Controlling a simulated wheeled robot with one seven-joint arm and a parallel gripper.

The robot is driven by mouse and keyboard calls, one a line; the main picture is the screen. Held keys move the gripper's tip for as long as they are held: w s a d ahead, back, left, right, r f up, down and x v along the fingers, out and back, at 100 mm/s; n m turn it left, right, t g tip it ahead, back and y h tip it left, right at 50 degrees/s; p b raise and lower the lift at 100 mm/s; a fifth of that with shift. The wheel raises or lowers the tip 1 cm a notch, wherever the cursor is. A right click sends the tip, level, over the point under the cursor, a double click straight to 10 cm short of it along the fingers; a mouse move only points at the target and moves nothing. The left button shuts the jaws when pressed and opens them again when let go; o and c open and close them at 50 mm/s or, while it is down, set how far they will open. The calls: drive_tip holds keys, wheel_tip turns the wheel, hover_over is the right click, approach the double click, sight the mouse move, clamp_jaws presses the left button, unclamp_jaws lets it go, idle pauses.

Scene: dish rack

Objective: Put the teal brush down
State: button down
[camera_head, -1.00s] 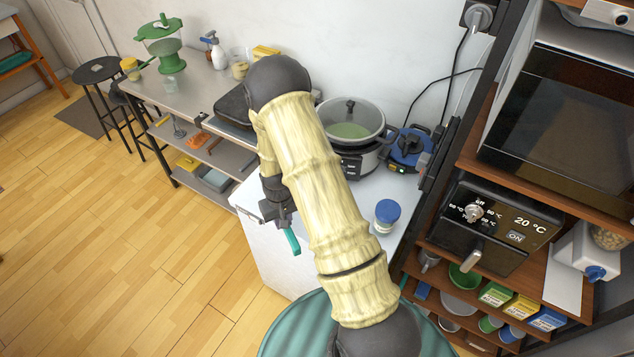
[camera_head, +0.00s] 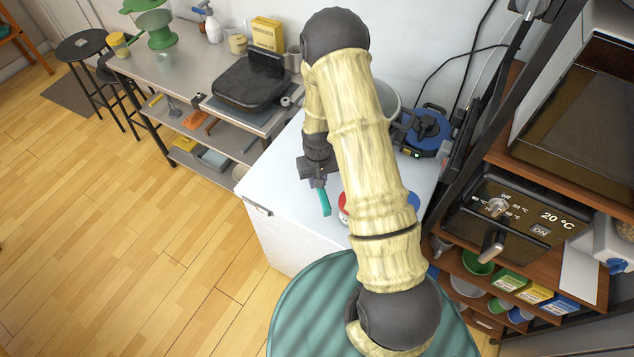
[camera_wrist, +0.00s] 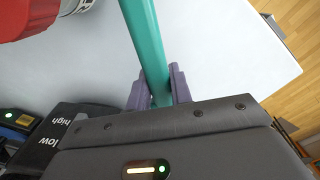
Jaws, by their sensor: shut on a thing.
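The teal brush (camera_head: 325,202) is held in my gripper (camera_head: 319,183) over the white counter (camera_head: 285,180), near its left part. In the wrist view, the teal handle (camera_wrist: 148,45) runs up out of the picture from between the two purple-grey fingers of my gripper (camera_wrist: 159,88). The fingers are shut on it. Whether the brush touches the counter cannot be told; its far end is out of the wrist view.
A red-rimmed jar (camera_head: 344,208) stands close right of the brush, partly behind my arm; red shows at top left in the wrist view (camera_wrist: 25,15). A pot (camera_head: 387,98) and a blue device (camera_head: 427,130) stand behind. The counter's front left is clear.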

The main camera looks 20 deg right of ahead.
drive_tip(key=shift+w+b, duration=0.25)
drive_tip(key=shift+b, duration=0.05)
drive_tip(key=w+r+b, duration=0.1)
drive_tip(key=b, duration=0.1)
drive_tip(key=w+r+m+b, duration=0.1)
drive_tip(key=r+b, duration=0.1)
drive_tip(key=w+r+m+b, duration=0.1)
drive_tip(key=r+b, duration=0.1)
drive_tip(key=shift+w+d+b, duration=0.2)
drive_tip(key=shift+w+b, duration=0.15)
wheel_tip(320, 180, up, 10)
drive_tip(key=m+b, duration=0.2)
drive_tip(key=b, duration=0.3)
drive_tip(key=shift+s+f+m+b, duration=0.2)
drive_tip(key=shift+m+b, duration=0.1)
drive_tip(key=shift+b, duration=0.1)
wheel_tip(320, 180, down, 14)
drive_tip(key=shift+f+p, duration=0.1)
drive_tip(key=shift+p, duration=0.55)
drive_tip(key=shift+f, duration=1.95)
